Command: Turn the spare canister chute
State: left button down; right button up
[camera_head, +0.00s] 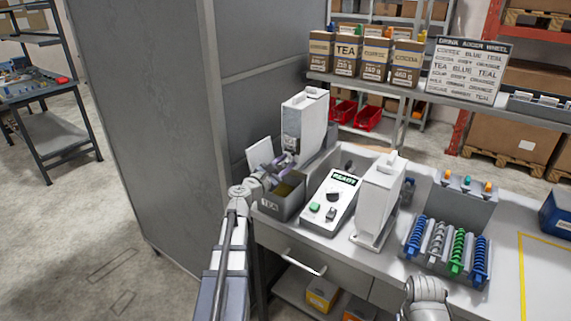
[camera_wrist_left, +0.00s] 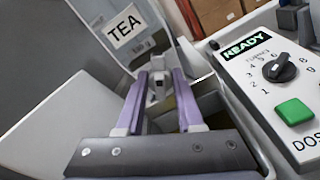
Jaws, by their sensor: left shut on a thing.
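A tall white canister (camera_head: 305,125) stands at the left of the bench. In the left wrist view its front (camera_wrist_left: 115,35) carries a TEA label (camera_wrist_left: 125,25). My left gripper (camera_head: 287,162) is at its lower front. In the left wrist view the purple fingers (camera_wrist_left: 158,88) are shut on a small grey part at the canister's foot, which looks like its chute; the fingers hide most of it. A second white canister (camera_head: 378,203) stands to the right, apart from the gripper. No label tells me which one is the spare. My right gripper's jaws are not visible.
A dark bin (camera_head: 268,205) sits below my left gripper. A control box (camera_head: 328,200) with a READY display and green button is just right of it. Coloured coils (camera_head: 445,250) stand further right. A grey cabinet (camera_head: 145,110) closes off the left side.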

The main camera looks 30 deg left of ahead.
pick_arm(q)
jog(key=m, duration=0.4)
jog(key=shift+f+m, duration=0.1)
jog(key=shift+m, duration=0.2)
jog(key=m, duration=0.4)
jog(key=shift+d+m, duration=0.1)
jog(key=shift+m, duration=0.2)
jog(key=m, duration=0.4)
jog(key=shift+f+m, duration=0.1)
jog(key=shift+m, duration=2.4)
jog(key=c, duration=0.9)
grip_release()
